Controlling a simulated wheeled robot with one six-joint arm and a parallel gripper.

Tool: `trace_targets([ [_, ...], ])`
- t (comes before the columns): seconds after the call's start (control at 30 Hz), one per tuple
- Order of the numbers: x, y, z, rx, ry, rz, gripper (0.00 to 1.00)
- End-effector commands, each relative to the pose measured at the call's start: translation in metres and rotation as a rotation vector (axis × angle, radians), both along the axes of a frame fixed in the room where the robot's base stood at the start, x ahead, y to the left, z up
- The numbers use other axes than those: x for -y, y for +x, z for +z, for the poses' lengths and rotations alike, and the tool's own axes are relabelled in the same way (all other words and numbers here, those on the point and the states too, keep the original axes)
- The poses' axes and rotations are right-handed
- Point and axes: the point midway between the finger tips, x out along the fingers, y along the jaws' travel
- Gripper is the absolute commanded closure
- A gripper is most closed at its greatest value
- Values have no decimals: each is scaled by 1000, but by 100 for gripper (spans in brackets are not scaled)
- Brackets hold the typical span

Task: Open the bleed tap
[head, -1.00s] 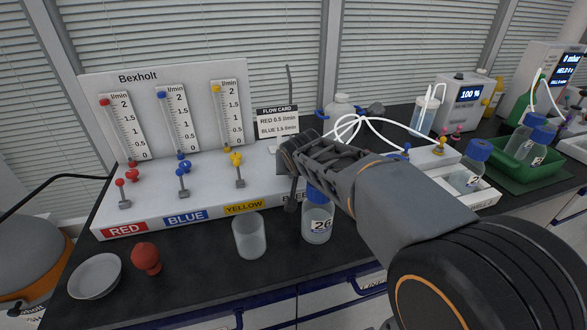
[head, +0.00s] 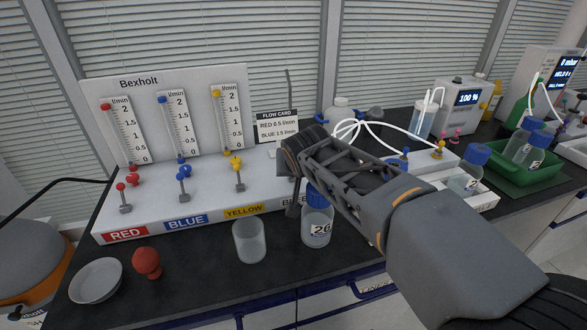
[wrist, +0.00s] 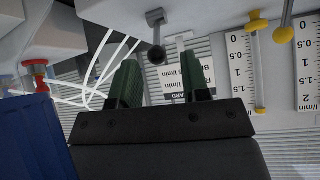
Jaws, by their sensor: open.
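The bleed tap is hidden behind my gripper (head: 297,172) in the head view, where only the start of its label (head: 287,202) shows at the right end of the white panel. In the wrist view a grey tap with a dark round knob (wrist: 157,55), which looks like the bleed tap, stands at the upper middle. My gripper (wrist: 159,64) is open, its two dark green fingers apart. The knob appears between the fingertips in the picture; I cannot tell how far beyond them it is. Nothing is seen held.
Yellow (head: 237,170), blue (head: 184,180) and red (head: 123,195) taps stand left along the panel. A blue-capped bottle (head: 317,222) is just below my gripper, beside an empty beaker (head: 249,240). A flow card (head: 277,127) stands behind. White tubing (head: 375,124) lies to the right.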

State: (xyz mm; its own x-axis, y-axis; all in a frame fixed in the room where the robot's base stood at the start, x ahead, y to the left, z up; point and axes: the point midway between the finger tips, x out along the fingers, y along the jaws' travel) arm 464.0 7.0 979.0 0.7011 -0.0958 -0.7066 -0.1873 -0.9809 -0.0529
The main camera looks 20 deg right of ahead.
Motion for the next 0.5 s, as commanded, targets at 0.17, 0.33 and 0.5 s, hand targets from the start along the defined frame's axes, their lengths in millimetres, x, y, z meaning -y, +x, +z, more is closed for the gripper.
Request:
trace_targets([
  [0.17,-4,-25,28,4,1,3,57],
  [0.33,-6,-43,44,3,0,2,57],
  [0.5,-8,-52,53,1,0,1,57],
])
